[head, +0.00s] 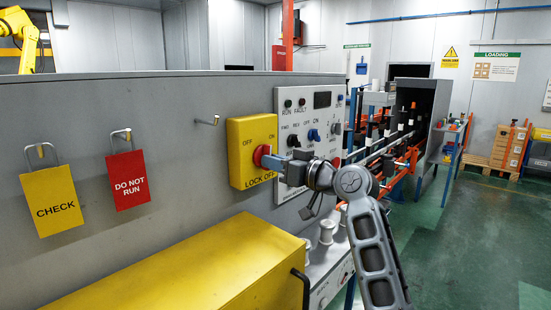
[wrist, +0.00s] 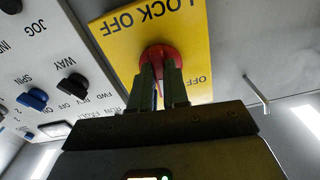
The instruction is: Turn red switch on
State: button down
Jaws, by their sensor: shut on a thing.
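The red switch (head: 258,154) is a round knob on the yellow lock-off box (head: 238,172), which is fixed to the grey panel. The box reads OFF at upper left, ON at upper right and LOCK OFF below. My gripper (head: 270,161) reaches in from the right, with its jaws shut on the red switch. In the wrist view, which is upside down, the two fingers (wrist: 162,80) sit either side of the knob's grip, with the red disc (wrist: 158,55) behind them. The fingers hide much of the knob, so I cannot tell whether it points to OFF or ON.
A white control panel (head: 284,190) with small knobs stands right beside the box. A yellow CHECK tag (head: 50,205) and a red DO NOT RUN tag (head: 129,184) hang at left. An empty peg (head: 208,121) juts out above. A yellow cabinet (head: 190,270) stands below.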

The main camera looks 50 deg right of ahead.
jog(key=shift+a+m+p, duration=0.15)
jog(key=shift+m+p, duration=1.85)
jog(key=shift+m, duration=1.7)
jog(key=c, duration=1.1)
grip_release()
jog(key=shift+s+b, duration=0.9)
jog(key=shift+s, duration=3.05)
